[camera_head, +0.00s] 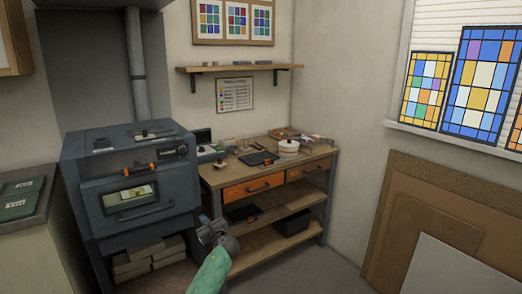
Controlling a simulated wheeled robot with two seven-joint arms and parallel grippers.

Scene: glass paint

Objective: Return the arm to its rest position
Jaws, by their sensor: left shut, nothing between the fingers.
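My left gripper (208,222) shows low in the middle of the head view, at the end of a green arm link. It is shut and empty, in front of the gap between the kiln-like oven and the workbench. My right gripper is out of the picture. The grey oven (135,226) stands at the left with a lit window showing something yellowish inside.
A wooden workbench (310,167) with orange drawers holds a white pot (288,147) and small items. Boards (440,215) lean on the right wall below stained glass panels (480,85). A counter (42,178) stands at far left. Bare floor shows right of the arm.

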